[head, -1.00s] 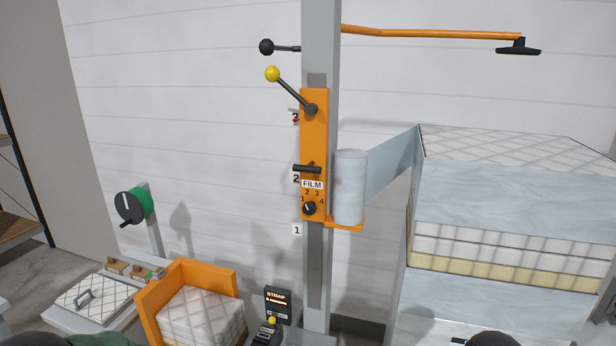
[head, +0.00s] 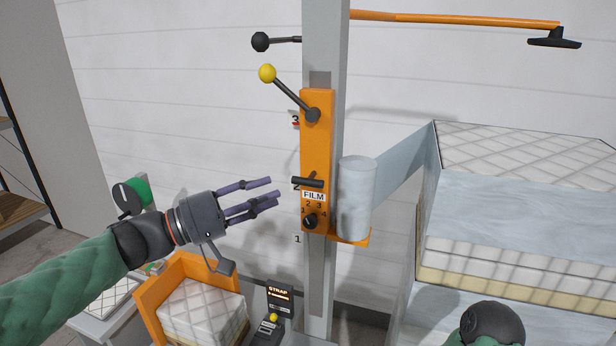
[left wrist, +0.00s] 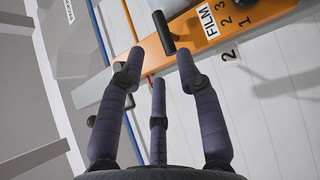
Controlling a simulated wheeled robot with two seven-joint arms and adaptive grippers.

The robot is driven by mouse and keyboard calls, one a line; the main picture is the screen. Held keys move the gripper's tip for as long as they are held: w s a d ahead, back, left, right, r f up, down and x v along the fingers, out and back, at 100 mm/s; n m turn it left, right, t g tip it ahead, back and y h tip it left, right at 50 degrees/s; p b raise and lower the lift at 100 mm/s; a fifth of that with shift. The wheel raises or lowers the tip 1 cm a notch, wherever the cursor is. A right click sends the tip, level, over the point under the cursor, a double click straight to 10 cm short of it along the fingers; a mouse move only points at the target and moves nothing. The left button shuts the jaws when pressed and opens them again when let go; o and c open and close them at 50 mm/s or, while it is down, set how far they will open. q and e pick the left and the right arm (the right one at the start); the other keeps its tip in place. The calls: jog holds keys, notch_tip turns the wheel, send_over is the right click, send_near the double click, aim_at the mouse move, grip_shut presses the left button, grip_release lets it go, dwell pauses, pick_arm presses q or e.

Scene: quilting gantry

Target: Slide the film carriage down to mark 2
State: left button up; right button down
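The orange film carriage (head: 316,150) sits on the grey upright post (head: 324,45). It has a FILM label, a small black dial (head: 310,221) and a black crossbar handle (head: 307,181). Mark 2 (head: 296,187) is beside the handle, mark 3 (head: 295,119) is higher with a bit of red by it, and mark 1 (head: 297,239) is near the carriage's lower end. A lever with a yellow knob (head: 267,73) slants up-left from the carriage. My left gripper (head: 270,193) is open and empty, left of the handle. In the left wrist view the handle (left wrist: 165,32) lies beyond the spread fingers.
A film roll (head: 356,198) stands on the carriage's right, its film running to a wrapped quilt stack (head: 520,205). A black knob (head: 260,41) and an orange arm (head: 450,19) are above. Below are an orange bin (head: 215,268) and a STRAP panel (head: 280,297).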

aim_at(303, 182)
pick_arm(q)
jog(key=p+x, duration=0.1)
jog(key=x, duration=0.8)
jog(key=shift+w, duration=0.1)
grip_shut()
